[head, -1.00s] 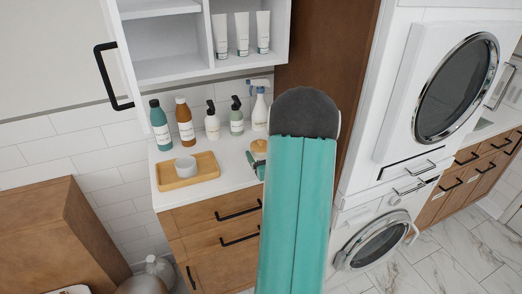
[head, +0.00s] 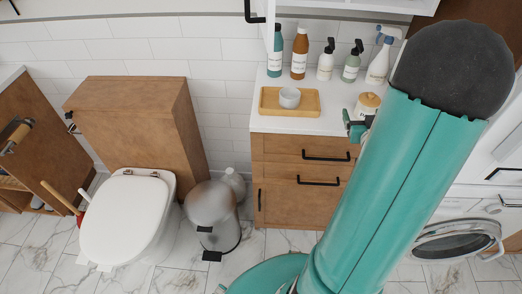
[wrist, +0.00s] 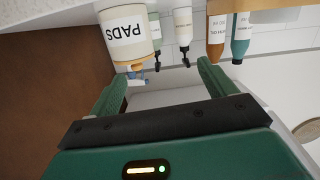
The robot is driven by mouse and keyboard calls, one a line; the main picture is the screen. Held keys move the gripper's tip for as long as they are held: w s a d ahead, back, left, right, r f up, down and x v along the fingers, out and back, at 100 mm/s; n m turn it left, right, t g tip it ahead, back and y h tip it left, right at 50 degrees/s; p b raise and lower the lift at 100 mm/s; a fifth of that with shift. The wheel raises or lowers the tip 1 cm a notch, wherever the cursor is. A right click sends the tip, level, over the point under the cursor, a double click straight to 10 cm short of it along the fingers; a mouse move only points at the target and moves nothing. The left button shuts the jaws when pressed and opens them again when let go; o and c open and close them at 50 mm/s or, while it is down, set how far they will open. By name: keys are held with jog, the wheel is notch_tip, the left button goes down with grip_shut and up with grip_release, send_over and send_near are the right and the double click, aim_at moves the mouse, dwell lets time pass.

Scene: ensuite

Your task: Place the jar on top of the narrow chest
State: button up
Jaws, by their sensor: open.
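The jar, white with a pale wooden lid (head: 368,104), stands upright on the white countertop, partly hidden by my arm. In the wrist view the jar (wrist: 126,36) shows its PADS label upside down, just beyond the left finger. My gripper (head: 355,128) is by the near side of the jar, at the counter's edge. In the wrist view my gripper (wrist: 162,74) is open with nothing held between its fingers. Contact with the jar cannot be told. A brown wooden chest (head: 133,97) with a bare flat top stands behind the toilet and may be the narrow chest.
A wooden tray (head: 268,104) with a grey cup (head: 290,97) is left of the jar. Several bottles stand along the wall behind. A toilet (head: 128,222) and a metal bin (head: 212,213) stand on the floor left of the drawer unit (head: 275,178).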

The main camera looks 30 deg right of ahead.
jog(key=w+a+r+n+g+y, duration=0.1)
jog(key=w+a+r, duration=0.15)
jog(key=a, duration=0.45)
jog(key=w+a+r+g+y, duration=0.1)
jog(key=a+r+g+y, duration=0.1)
jog(key=a+r, duration=0.35)
jog(key=w+a+r+n+g+y, duration=0.1)
jog(key=a+r, duration=0.1)
jog(key=a, duration=0.7)
jog(key=s+a+r+n+g+y, duration=0.1)
jog(key=s+a+g+y, duration=0.1)
jog(key=s+a, duration=0.4)
jog(key=s+a+r+n+g+y, duration=0.1)
jog(key=s+a+n+g+y, duration=0.1)
jog(key=s+a, duration=0.5)
jog(key=a, duration=0.5)
jog(key=shift+a+r, duration=0.2)
jog(key=shift+a, duration=0.15)
